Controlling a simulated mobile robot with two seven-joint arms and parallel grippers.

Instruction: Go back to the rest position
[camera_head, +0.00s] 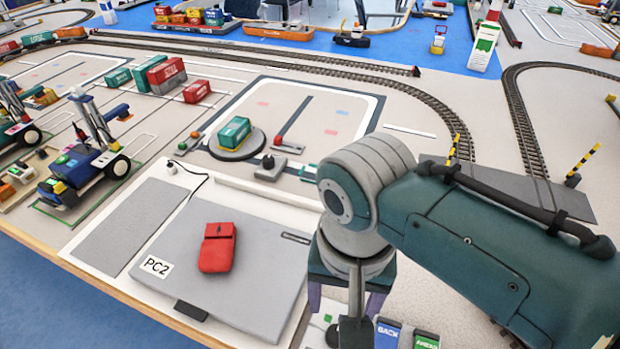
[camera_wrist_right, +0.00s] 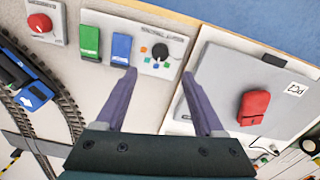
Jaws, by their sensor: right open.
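My right gripper (camera_wrist_right: 169,100) is open and empty in the right wrist view, its two purple fingers apart. It hangs over the table between the control panel (camera_wrist_right: 176,52) and the grey laptop marked PC2 (camera_wrist_right: 222,72). In the head view, my right arm reaches in from the right and hides most of this gripper (camera_head: 348,304); parts of its purple fingers show below the wrist. The left gripper is not in view.
A red object (camera_head: 217,247) lies on the closed laptop (camera_head: 255,285). Blue and green switches (camera_head: 388,335) are beside my right gripper. Striped posts (camera_head: 582,160) rise right.

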